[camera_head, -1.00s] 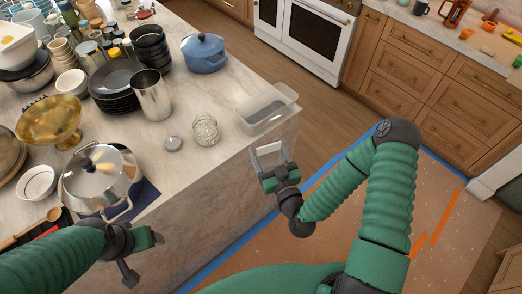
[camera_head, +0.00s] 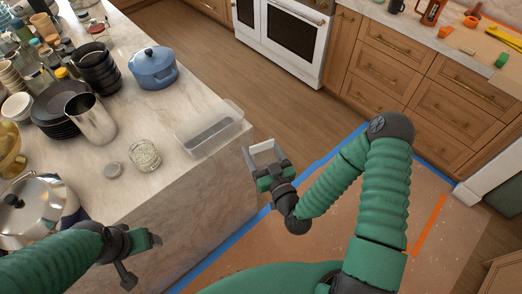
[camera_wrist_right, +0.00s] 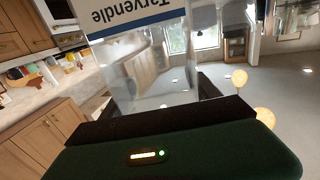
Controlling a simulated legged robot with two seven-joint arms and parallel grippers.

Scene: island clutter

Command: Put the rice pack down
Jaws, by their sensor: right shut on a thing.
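The rice pack (camera_wrist_right: 143,16) is a clear pack with a white label and a blue band, its lettering upside down in the right wrist view. My right gripper (camera_head: 266,164) is shut on it and holds it in the air, to the right of the island's edge in the head view. There the pack shows only as a pale, partly see-through shape at the fingers. My left gripper (camera_head: 142,258) is open and empty, low at the island's near side.
The marble island (camera_head: 165,180) holds a clear tray (camera_head: 210,130), a glass jar (camera_head: 145,155), a steel cup (camera_head: 92,120), a blue pot (camera_head: 153,68) and a lidded steel pot (camera_head: 35,208). Drawers (camera_head: 425,70) and an oven stand across the aisle.

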